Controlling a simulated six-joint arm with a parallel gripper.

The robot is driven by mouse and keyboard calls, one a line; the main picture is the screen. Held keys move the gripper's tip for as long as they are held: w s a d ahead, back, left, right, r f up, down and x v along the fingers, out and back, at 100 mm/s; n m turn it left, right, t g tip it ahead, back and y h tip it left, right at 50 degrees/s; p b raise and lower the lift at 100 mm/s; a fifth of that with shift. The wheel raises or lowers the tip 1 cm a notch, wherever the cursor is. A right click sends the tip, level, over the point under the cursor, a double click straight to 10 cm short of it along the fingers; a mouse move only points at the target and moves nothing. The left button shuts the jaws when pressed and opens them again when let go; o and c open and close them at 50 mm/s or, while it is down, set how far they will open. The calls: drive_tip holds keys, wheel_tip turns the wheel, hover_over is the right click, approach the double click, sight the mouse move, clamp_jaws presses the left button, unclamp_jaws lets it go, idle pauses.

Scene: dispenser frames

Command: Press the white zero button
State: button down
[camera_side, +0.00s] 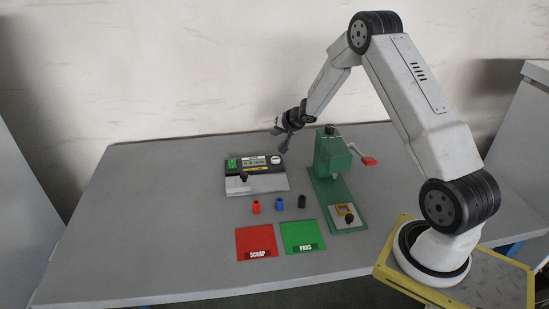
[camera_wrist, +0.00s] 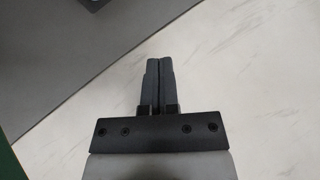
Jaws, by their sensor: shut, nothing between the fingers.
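The white zero button (camera_side: 275,160) is a small round white spot at the upper right of the black-faced gauge (camera_side: 240,170), left of centre in the side view. My gripper (camera_side: 280,156) points down with its fingertips at or just above the button; I cannot tell whether they touch it. In the wrist view my gripper (camera_wrist: 158,62) shows its two dark fingers closed together with nothing between them. The button and gauge do not show in the wrist view.
A green press (camera_side: 328,185) with a red handle (camera_side: 369,161) stands right of the gauge. Red (camera_side: 256,207), blue (camera_side: 280,204) and black (camera_side: 302,202) small parts stand in front. Red SCRAP (camera_side: 255,238) and green PASS (camera_side: 300,232) mats lie nearer. The table's left side is clear.

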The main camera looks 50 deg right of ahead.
sight(273, 157)
drive_tip(key=shift+f, duration=4.1)
drive_tip(key=shift+f, duration=0.15)
drive_tip(key=shift+f, duration=0.3)
drive_tip(key=shift+f, duration=0.45)
drive_tip(key=shift+r, duration=0.9)
drive_tip(key=shift+r, duration=2.5)
